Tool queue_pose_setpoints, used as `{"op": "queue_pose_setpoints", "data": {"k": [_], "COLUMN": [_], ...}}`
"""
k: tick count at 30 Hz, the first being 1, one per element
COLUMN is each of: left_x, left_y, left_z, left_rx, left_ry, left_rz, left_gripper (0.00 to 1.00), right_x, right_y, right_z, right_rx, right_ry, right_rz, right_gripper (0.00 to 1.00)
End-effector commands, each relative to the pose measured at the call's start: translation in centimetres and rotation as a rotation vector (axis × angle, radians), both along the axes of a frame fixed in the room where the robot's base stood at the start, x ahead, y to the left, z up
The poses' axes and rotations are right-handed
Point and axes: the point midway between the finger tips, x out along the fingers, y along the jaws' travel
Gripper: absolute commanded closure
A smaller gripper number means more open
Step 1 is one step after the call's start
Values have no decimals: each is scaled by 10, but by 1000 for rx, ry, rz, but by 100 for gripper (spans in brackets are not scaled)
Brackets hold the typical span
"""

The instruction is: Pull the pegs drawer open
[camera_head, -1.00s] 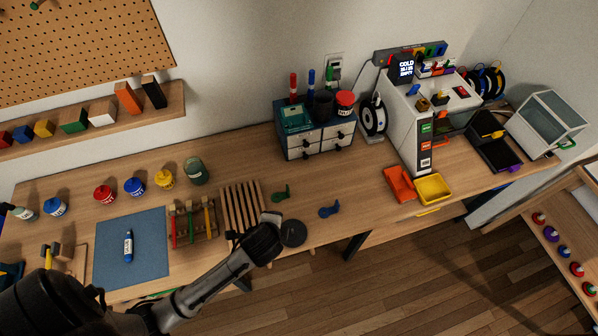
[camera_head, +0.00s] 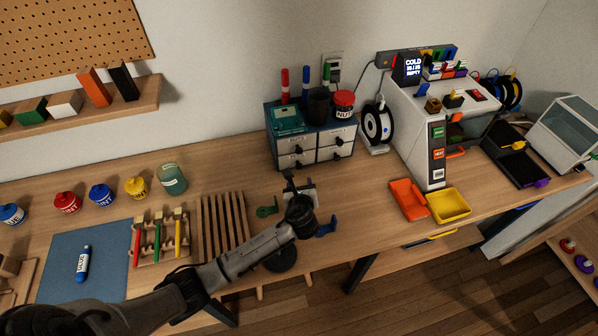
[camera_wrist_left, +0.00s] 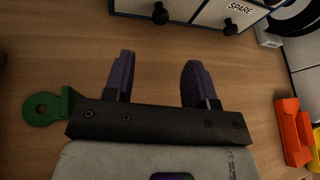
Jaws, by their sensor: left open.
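The small drawer cabinet (camera_head: 354,138) stands at the back of the bench, with white drawer fronts and dark knobs. All its drawers look shut. In the wrist view, one drawer front (camera_wrist_left: 205,14) reads "SPARE", with a black knob (camera_wrist_left: 230,27); another black knob (camera_wrist_left: 160,13) is left of it. I cannot read which drawer is labelled pegs. My left gripper (camera_head: 298,184) is in front of the cabinet, over the bench. In the wrist view its purple fingers (camera_wrist_left: 157,72) are apart and empty, pointing at the drawer fronts without touching them. My right gripper is not seen.
A green part (camera_head: 267,211) and a blue part (camera_head: 326,228) lie beside my left gripper. A slatted wooden rack (camera_head: 222,222) is to the left. Orange (camera_head: 408,199) and yellow (camera_head: 448,206) bins and the printer (camera_head: 412,130) are to the right. Cups and pens top the cabinet.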

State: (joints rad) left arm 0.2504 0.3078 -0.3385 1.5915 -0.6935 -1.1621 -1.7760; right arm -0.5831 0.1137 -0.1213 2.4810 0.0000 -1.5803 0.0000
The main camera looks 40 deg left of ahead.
Motion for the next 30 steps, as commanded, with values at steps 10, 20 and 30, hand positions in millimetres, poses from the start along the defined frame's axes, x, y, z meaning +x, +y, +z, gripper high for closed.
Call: {"op": "queue_pose_setpoints", "data": {"k": [10,20,30], "left_x": [46,71,75], "left_y": [40,62,65], "left_z": [-27,-40,-41], "left_rx": [-1,-3,-3], "left_ry": [0,-1,0], "left_rz": [3,2,1], "left_gripper": [48,48,48], "right_x": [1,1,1], "right_y": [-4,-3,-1], "right_z": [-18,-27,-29], "right_rx": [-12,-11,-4], "right_ry": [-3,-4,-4], "right_rz": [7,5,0], "right_gripper": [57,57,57]}}
